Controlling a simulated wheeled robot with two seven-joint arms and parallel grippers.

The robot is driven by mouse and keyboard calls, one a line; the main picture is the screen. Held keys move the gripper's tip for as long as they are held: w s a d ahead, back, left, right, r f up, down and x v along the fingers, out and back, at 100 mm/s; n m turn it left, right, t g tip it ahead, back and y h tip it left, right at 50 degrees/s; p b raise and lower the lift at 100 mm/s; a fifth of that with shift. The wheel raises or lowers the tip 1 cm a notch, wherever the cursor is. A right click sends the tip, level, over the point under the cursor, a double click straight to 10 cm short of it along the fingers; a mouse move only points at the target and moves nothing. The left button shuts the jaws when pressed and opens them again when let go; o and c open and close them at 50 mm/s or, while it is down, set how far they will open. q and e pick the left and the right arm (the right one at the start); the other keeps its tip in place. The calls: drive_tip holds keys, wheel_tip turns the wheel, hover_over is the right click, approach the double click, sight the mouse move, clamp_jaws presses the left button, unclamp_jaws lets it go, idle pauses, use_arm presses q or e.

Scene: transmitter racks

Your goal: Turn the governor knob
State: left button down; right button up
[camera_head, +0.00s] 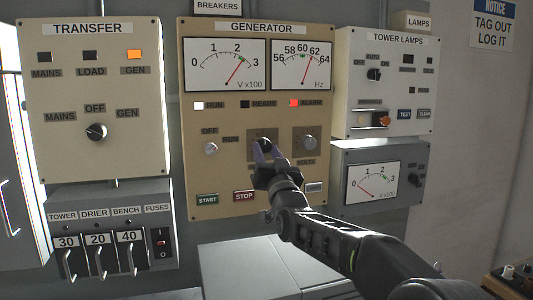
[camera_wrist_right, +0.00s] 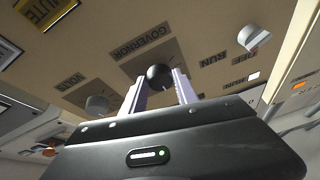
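The governor knob (camera_wrist_right: 159,75) is a round dark knob on a square brown plate on the beige generator panel (camera_head: 230,180). In the right wrist view it sits between the fingertips, below the GOVERNOR label (camera_wrist_right: 140,46). My right gripper (camera_head: 265,150) is at the panel, and its pale purple fingers point at the knob. Its fingers (camera_wrist_right: 159,86) stand on both sides of the knob, with what looks like a narrow gap at each side. In the head view the gripper hides most of the knob and its label. My left gripper is not in view.
The grey volts knob (camera_head: 310,143) is close right of my gripper. A run knob (camera_head: 211,148) is to the left.

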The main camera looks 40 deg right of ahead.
clamp_jaws()
drive_tip(key=n+b, duration=0.1)
drive_tip(key=n+y+b, duration=0.1)
drive_tip(key=b, duration=0.1)
drive_tip(key=shift+d+f+n, duration=0.15)
drive_tip(key=shift+n, duration=0.25)
drive_tip(key=shift+s+n+t+y+b, duration=0.1)
drive_tip(key=shift+n+t+y+b, duration=0.3)
drive_tip(key=shift+n+y, duration=0.55)
drive_tip(key=shift+d+r+n, duration=0.1)
drive_tip(key=shift+r+n, duration=0.1)
drive_tip(key=shift+n, duration=0.55)
drive_tip(key=shift+d+r+n+y+p, duration=0.15)
drive_tip(key=shift+n+y+p, duration=0.45)
drive_tip(key=shift+n, duration=0.6)
drive_tip(key=shift+n+y+p, duration=1.05)
drive_tip(key=shift+n+p, duration=0.1)
drive_tip(key=shift+n, duration=0.85)
